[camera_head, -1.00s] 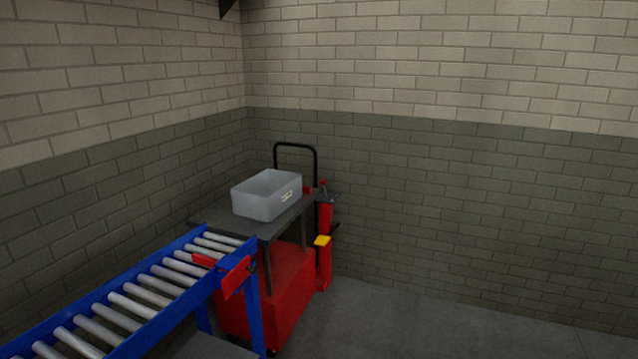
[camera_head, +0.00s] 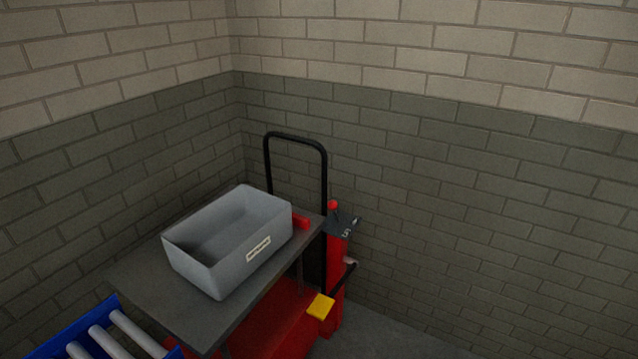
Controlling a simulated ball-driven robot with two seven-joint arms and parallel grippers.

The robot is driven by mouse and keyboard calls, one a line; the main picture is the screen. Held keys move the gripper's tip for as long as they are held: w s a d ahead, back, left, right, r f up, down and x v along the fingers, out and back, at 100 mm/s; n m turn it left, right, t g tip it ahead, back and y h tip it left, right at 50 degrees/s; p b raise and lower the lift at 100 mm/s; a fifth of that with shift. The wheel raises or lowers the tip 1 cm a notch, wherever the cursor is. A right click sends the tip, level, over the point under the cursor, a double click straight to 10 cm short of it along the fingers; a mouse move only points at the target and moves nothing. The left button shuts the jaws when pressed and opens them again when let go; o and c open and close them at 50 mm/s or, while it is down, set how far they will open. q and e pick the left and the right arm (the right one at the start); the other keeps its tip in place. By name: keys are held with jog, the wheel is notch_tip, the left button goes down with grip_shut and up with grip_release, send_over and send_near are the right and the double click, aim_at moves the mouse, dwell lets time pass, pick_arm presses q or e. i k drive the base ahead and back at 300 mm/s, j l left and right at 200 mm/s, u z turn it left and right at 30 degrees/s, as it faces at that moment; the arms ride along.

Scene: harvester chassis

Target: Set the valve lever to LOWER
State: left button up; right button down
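A valve lever with a red knob (camera_head: 333,206) stands on a dark plate with small white markings (camera_head: 342,226), on top of a red post (camera_head: 337,250) at the right of the red cart. The knob appears near the plate's left side; the markings are too small to read, so I cannot tell the lever's setting. Neither of my grippers is in view.
A grey bin (camera_head: 215,255) sits on the cart's dark top (camera_head: 150,290), beside a black push handle (camera_head: 296,137). A yellow pedal-like part (camera_head: 320,306) sticks out low. A blue roller conveyor (camera_head: 85,335) is at lower left. Floor shows at right.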

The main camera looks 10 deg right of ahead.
aim_at(332, 205)
jog(key=i+l+u, duration=0.15)
jog(key=i+l, duration=0.3)
jog(key=i+l+u, duration=0.15)
jog(key=i+l, duration=0.25)
jog(key=l, duration=0.15)
